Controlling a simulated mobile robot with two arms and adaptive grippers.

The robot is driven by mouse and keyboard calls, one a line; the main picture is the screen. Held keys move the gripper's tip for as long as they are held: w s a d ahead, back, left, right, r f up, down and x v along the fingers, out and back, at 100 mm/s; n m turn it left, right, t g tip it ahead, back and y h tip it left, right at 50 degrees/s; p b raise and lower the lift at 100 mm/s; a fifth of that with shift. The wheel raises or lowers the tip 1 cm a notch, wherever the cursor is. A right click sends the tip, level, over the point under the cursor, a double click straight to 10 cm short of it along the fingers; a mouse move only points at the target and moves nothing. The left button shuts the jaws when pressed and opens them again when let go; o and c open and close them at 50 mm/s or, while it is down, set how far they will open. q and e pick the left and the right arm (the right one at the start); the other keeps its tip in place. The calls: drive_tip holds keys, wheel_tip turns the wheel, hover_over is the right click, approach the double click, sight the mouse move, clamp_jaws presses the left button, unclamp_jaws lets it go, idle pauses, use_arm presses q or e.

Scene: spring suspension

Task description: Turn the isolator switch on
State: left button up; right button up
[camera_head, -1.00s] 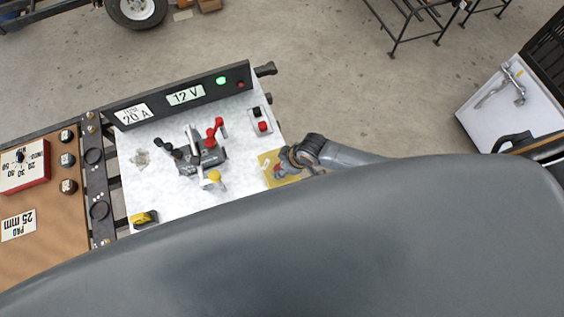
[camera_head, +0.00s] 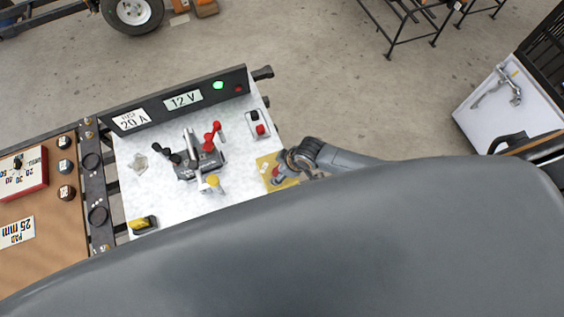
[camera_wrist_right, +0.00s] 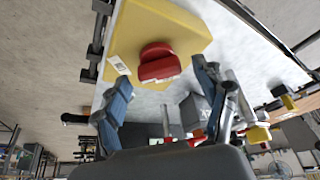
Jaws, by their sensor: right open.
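The isolator switch is a red knob (camera_wrist_right: 158,63) on a yellow box (camera_wrist_right: 185,25) in the right wrist view. In the head view its yellow box (camera_head: 264,162) lies at the right end of the white bench top, partly covered by my right gripper (camera_head: 287,170). In the right wrist view my right gripper (camera_wrist_right: 162,77) is open. Its two blue-grey fingers point toward the knob, one on either side in the picture. I see no clear contact, and the knob's exact setting is hard to tell. My left gripper is not in view.
A lever block (camera_head: 198,163) with red, black and yellow handles stands mid-bench. A black panel (camera_head: 160,104) with a lit green lamp (camera_head: 218,85) runs along the far edge. A yellow part (camera_head: 143,224) lies front left.

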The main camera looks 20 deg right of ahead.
drive_tip(key=v, duration=1.2)
drive_tip(key=shift+w+a, duration=0.1)
